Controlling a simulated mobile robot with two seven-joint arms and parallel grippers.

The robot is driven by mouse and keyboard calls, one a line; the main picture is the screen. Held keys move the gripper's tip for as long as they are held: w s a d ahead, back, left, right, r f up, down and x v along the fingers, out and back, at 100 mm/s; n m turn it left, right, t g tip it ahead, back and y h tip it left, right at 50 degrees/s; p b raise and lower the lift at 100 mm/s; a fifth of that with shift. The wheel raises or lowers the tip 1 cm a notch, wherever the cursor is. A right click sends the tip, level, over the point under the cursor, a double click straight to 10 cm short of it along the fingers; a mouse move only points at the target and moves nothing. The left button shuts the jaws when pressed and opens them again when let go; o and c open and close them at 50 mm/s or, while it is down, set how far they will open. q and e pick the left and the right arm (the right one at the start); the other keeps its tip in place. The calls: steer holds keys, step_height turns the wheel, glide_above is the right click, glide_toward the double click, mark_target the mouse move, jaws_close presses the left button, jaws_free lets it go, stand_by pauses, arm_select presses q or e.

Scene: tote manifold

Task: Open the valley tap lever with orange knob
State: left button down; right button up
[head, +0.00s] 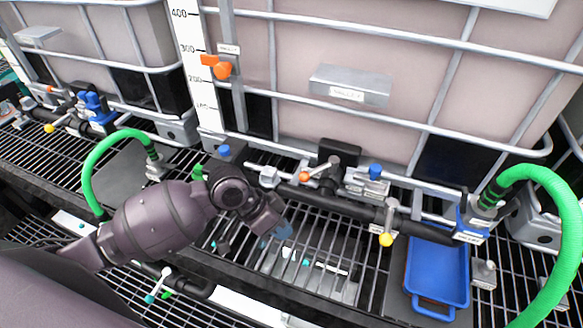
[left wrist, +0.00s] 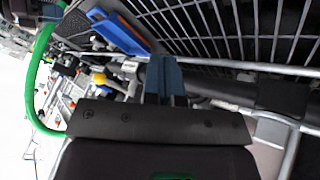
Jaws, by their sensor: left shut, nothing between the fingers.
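The tap lever with the orange knob (head: 304,176) is in the middle of the head view, below the large tank with the plate (head: 348,94). Its short grey lever (head: 322,168) runs from the knob up and right to a black valve body (head: 340,152). My left gripper (head: 284,231) is below and left of the knob, over the grating, apart from it. Its blue fingers (left wrist: 165,80) are together and empty in the left wrist view. I cannot make out the orange knob clearly in the left wrist view. My right gripper is not in view.
A yellow-knobbed lever (head: 386,239) hangs to the right of the orange one. A blue tray (head: 437,272) lies at the right. Green hoses (head: 545,180) (head: 95,165) arch at both sides. A black pipe (head: 400,226) runs along the tank front.

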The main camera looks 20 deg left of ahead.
mark_target(319, 169)
arm_select(q)
steer(key=w+a+r, duration=0.3)
steer(key=w, duration=0.1)
steer(key=w+a+r+n, duration=0.1)
steer(key=w+a+r, duration=0.2)
steer(key=w, duration=0.2)
steer(key=w+a+r+n, duration=0.1)
steer(key=w+a+r, duration=0.2)
steer(key=w, duration=0.2)
steer(key=shift+w+a+r+h, duration=0.1)
steer(key=shift+a+r+h, duration=0.05)
steer(key=shift+r+h, duration=0.25)
steer(key=p+x, duration=0.1)
steer(key=x, duration=0.9)
steer(key=shift+a, duration=0.1)
